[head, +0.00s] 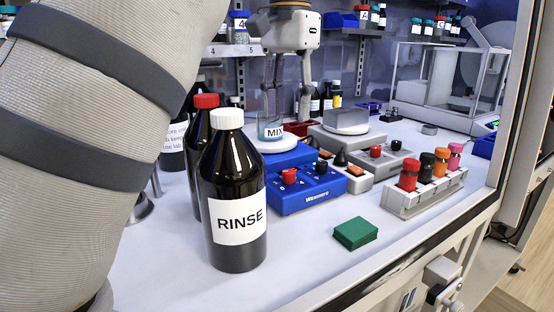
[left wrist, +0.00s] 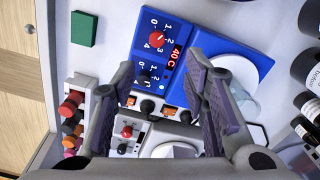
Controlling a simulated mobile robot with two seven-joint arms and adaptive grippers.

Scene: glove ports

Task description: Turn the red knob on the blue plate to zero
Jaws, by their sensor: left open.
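The blue plate (head: 310,195) stands on the white bench, and its front panel carries a red knob (head: 289,176) and a black knob (head: 322,168). In the left wrist view the red knob (left wrist: 157,40) sits inside a white 0 to 4 scale, beside a red "40 C" display (left wrist: 175,60). I cannot read its pointer surely. My left gripper (head: 288,98) is open and empty, above and behind the knobs. In the left wrist view its fingers (left wrist: 165,85) stand apart, and the red knob lies beyond the tips, untouched. My right gripper is not in view.
A MIX beaker (head: 270,128) stands on the plate. A RINSE bottle (head: 233,200) stands at the front left. A grey device with its own red knob (head: 376,151) is behind right. A rack (head: 425,195) of coloured-cap vials and a green block (head: 355,233) are at the right.

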